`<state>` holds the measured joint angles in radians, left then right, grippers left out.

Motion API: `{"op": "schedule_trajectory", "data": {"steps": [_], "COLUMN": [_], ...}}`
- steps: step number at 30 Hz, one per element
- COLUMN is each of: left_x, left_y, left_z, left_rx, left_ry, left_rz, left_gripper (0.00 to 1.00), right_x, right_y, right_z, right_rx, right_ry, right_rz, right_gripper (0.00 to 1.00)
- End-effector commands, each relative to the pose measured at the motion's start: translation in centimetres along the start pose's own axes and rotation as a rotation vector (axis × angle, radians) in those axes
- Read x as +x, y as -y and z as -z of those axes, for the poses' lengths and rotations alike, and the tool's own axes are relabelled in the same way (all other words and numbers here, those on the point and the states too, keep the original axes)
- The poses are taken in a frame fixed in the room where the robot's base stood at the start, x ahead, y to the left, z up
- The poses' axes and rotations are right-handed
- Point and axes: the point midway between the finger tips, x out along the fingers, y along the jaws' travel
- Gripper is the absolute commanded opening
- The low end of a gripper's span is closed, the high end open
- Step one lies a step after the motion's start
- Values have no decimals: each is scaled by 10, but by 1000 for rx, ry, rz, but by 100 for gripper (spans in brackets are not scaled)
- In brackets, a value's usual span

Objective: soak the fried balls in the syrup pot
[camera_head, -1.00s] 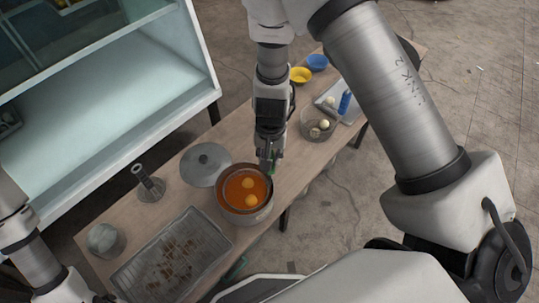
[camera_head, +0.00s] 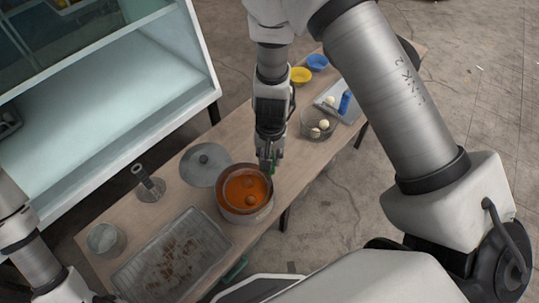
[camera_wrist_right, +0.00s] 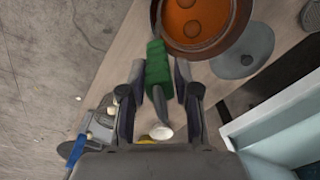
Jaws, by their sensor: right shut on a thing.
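The syrup pot (camera_head: 246,218) stands on the wooden table and holds orange-red syrup; it also shows in the right wrist view (camera_wrist_right: 186,50). Two round balls (camera_head: 250,200) sit low in the syrup, coated the same dark orange, inside what looks like a round strainer whose rim is hard to make out. My right gripper (camera_head: 268,165) is at the pot's upper right edge, shut on a green handle (camera_wrist_right: 158,65) that reaches toward the pot. Of my left arm, only the wrist and a dark end piece (camera_head: 104,298) show at the lower left; its fingers are cut off.
A lid (camera_head: 206,163) lies behind the pot. A wire-rack tray (camera_head: 205,262) stands left of it, with a metal cup (camera_head: 104,240) and a dark-handled tool (camera_head: 148,185). A bowl of pale balls (camera_head: 311,133), a yellow bowl (camera_head: 300,75) and a blue bowl (camera_head: 317,62) stand farther right.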

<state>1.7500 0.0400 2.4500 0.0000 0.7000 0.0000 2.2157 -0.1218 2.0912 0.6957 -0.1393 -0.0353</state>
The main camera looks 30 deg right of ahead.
Motion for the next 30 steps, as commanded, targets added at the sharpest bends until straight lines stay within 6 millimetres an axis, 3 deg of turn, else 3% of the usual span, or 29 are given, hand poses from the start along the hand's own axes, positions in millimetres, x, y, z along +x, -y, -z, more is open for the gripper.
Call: {"op": "schedule_trajectory", "data": {"steps": [8, 30], "left_x": [-6, -88], "left_y": [0, -1], "left_z": [0, 0], "left_rx": [0, 0], "left_ry": [0, 0], "left_rz": [0, 0], "left_gripper": [67, 67], "right_x": [-6, -94], "right_y": [0, 2], "right_z": [0, 0], "right_rx": [0, 0], "right_ry": [-1, -1], "right_rz": [0, 1], "right_gripper": [0, 0]}}
